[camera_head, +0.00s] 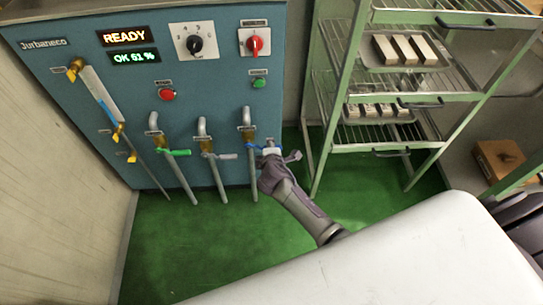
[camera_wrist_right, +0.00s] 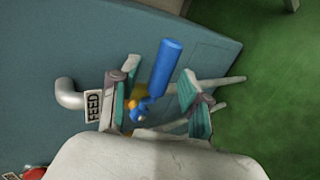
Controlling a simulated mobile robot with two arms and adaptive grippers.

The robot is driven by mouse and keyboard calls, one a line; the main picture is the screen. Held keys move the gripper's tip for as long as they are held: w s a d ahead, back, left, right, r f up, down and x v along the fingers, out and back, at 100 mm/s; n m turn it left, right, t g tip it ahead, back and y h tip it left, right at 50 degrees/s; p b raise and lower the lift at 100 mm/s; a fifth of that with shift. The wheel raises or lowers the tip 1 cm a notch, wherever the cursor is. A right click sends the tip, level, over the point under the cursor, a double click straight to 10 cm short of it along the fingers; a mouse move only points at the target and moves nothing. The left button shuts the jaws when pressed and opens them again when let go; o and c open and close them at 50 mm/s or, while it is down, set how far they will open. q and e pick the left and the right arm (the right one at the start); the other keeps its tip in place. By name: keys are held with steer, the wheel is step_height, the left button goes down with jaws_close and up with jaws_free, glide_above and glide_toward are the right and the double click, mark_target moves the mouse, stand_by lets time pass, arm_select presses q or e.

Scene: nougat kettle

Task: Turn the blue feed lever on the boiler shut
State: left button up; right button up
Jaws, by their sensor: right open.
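The boiler (camera_head: 110,100) is a blue-green cabinet with several bent pipes on its front. The blue feed lever (camera_head: 254,146) sits on the rightmost pipe (camera_head: 249,170). In the right wrist view the blue lever (camera_wrist_right: 165,68) points away from the palm, steeply crosswise to its pipe, beside a FEED label (camera_wrist_right: 93,107). My right gripper (camera_head: 280,155) is at this valve, partly hiding it. In its wrist view the right gripper (camera_wrist_right: 157,98) is open, with a finger on each side of the lever. Contact cannot be told. My left gripper is not in view.
A green lever (camera_head: 180,152) and a whitish lever (camera_head: 227,156) sit on neighbouring pipes to the left. A green rack (camera_head: 350,90) with trays of bars stands close on the right. A cardboard box (camera_head: 503,160) lies beyond it. Green floor (camera_head: 200,240) is clear in front.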

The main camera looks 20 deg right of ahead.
steer(key=v, duration=1)
steer(key=shift+s, duration=0.2)
steer(key=shift+a+r, duration=0.1)
